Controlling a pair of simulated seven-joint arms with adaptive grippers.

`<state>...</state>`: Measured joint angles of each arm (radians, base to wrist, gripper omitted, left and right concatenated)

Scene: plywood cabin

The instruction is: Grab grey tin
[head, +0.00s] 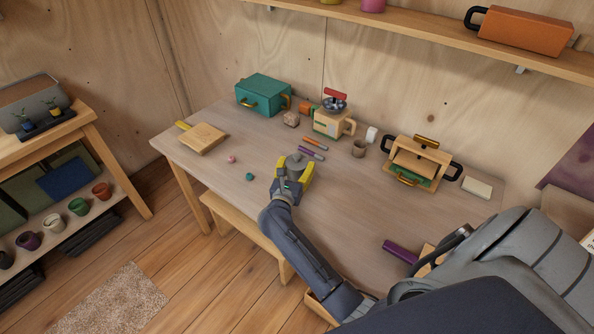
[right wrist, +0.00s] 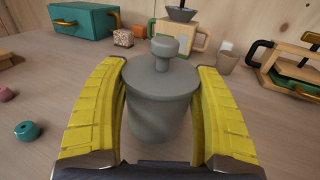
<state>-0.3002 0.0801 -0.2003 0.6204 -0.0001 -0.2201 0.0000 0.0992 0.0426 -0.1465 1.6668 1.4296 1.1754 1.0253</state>
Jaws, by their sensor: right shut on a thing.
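The grey tin (right wrist: 160,95) has a lid with a round knob and stands upright between the yellow fingers of my right gripper (right wrist: 160,110) in the right wrist view. Both fingers press against its sides. In the head view the tin (head: 295,163) shows at the tip of my right gripper (head: 294,176), over the middle of the table; I cannot tell whether it touches the tabletop. The tin's lower part is hidden by the gripper. My left gripper is not in view.
The wooden table (head: 350,220) holds a teal box (head: 262,94), a grinder (head: 333,118), a beige cup (head: 359,148), a toaster-like wooden box (head: 415,165) and a cutting board (head: 202,138). Small pink (head: 231,159) and teal (head: 249,177) pieces lie left of the tin.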

